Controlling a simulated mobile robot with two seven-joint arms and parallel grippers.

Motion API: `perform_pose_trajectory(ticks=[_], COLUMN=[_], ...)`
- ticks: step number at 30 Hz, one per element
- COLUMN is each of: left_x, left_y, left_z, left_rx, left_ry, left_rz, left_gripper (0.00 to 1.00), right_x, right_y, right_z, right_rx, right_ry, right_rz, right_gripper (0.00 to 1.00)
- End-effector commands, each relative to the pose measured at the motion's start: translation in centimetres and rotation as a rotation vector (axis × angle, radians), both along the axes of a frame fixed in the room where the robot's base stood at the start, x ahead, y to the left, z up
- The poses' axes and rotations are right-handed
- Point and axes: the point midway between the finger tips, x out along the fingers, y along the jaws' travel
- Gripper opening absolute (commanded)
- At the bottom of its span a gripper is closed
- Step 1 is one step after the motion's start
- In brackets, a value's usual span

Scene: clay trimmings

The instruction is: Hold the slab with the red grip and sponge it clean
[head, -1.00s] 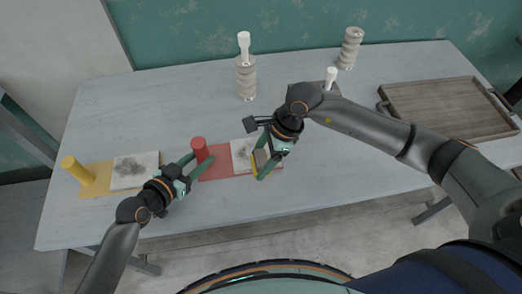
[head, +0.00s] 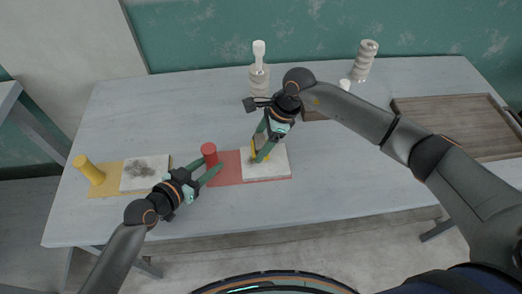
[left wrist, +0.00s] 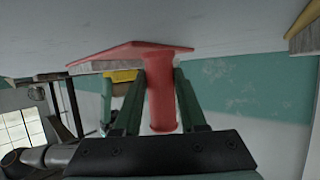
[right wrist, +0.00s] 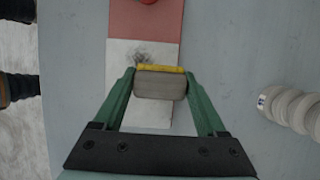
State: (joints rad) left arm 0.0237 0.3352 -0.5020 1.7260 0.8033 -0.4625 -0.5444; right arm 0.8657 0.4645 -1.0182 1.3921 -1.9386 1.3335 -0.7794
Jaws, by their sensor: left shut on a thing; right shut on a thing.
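The red grip (head: 209,154) stands upright on a red board (head: 228,170) that carries a pale slab (head: 268,172). My left gripper (head: 212,170) is shut on the red grip; its fingers flank the grip (left wrist: 160,95) in the left wrist view. My right gripper (head: 261,149) is shut on a sponge (right wrist: 160,84), grey with a yellow layer, over the slab. I cannot tell whether it touches. A dark smear (right wrist: 142,55) shows on the slab beside the sponge's yellow edge in the right wrist view. The slab's near part looks pale and clean in the head view.
At left, a yellow grip (head: 88,170) stands beside another slab (head: 145,174) with a dark smudge. A ridged pale column (head: 259,80) and another (head: 365,62) stand at the back. A wooden tray (head: 455,125) lies at right. The table's front strip is clear.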

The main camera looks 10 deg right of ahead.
Motion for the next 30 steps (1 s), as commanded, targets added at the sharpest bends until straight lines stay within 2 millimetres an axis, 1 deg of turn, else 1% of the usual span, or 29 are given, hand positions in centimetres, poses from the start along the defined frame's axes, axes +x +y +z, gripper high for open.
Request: perform_pose_trajectory(ticks=[1, 8, 14, 30], left_x=[0.0, 0.0, 0.0, 0.0], left_y=[0.0, 0.0, -0.1, 0.0], left_z=[0.1, 0.1, 0.1, 0.1], left_rx=[-0.001, -0.001, -0.002, -0.001], left_ry=[-0.001, -0.001, -0.001, -0.001], left_rz=[0.000, 0.000, -0.001, 0.000], left_gripper=[0.00, 0.00, 0.00, 0.00], right_x=[0.5, 2.6, 2.6, -2.3], right_y=[0.0, -0.2, 1.8, 2.1], right_z=[0.0, -0.1, -0.1, -0.2], right_rx=[-0.002, -0.002, -0.001, -0.003], right_ry=[0.001, 0.000, -0.001, 0.001], right_rz=[-0.001, -0.001, 0.002, 0.003], right_gripper=[0.22, 0.22, 0.22, 0.22])
